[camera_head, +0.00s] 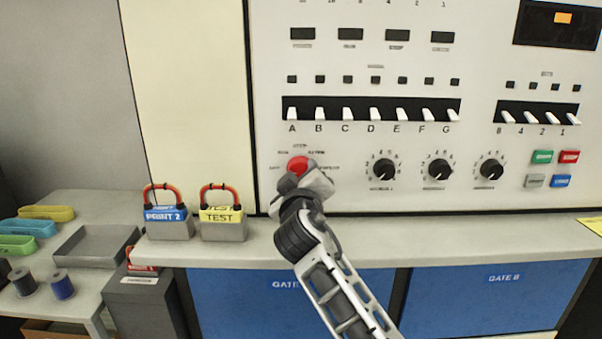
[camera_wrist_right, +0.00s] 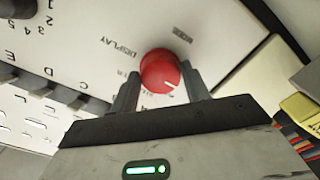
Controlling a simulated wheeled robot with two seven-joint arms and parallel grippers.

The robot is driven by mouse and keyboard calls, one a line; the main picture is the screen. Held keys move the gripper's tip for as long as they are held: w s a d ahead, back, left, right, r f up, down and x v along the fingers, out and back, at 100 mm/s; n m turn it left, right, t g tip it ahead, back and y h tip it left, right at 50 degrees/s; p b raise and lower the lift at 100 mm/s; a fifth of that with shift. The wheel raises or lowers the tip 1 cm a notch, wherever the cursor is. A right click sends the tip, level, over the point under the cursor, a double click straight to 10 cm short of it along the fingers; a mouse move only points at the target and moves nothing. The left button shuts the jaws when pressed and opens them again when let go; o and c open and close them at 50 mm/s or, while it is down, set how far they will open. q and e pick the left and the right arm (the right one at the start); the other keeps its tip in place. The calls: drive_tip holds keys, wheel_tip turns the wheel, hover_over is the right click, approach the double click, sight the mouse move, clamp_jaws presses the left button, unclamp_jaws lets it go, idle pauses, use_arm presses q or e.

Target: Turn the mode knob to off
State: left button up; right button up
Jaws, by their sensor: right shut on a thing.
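The red mode knob (camera_head: 299,163) is on the lower left of the cream control panel, with small position labels around it. In the right wrist view the knob (camera_wrist_right: 160,72) shows a short white pointer mark near its lower right edge. My right gripper (camera_head: 301,177) reaches it from below, its arm coming up from the bottom. In the right wrist view my right gripper (camera_wrist_right: 160,90) has a finger on each side of the knob and is shut on it. The label OFF is too small to read surely. My left gripper is not in view.
Three black knobs, the nearest one (camera_head: 384,169), sit right of the red knob. White lever switches (camera_head: 372,114) run above. Two padlocks, blue (camera_head: 168,222) and yellow (camera_head: 221,222), stand on the ledge (camera_head: 480,236) to the left.

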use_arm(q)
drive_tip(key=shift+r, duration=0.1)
use_arm(e)
drive_tip(key=shift+r+n, duration=0.1)
drive_tip(key=shift+n, duration=0.2)
drive_tip(key=o, duration=1)
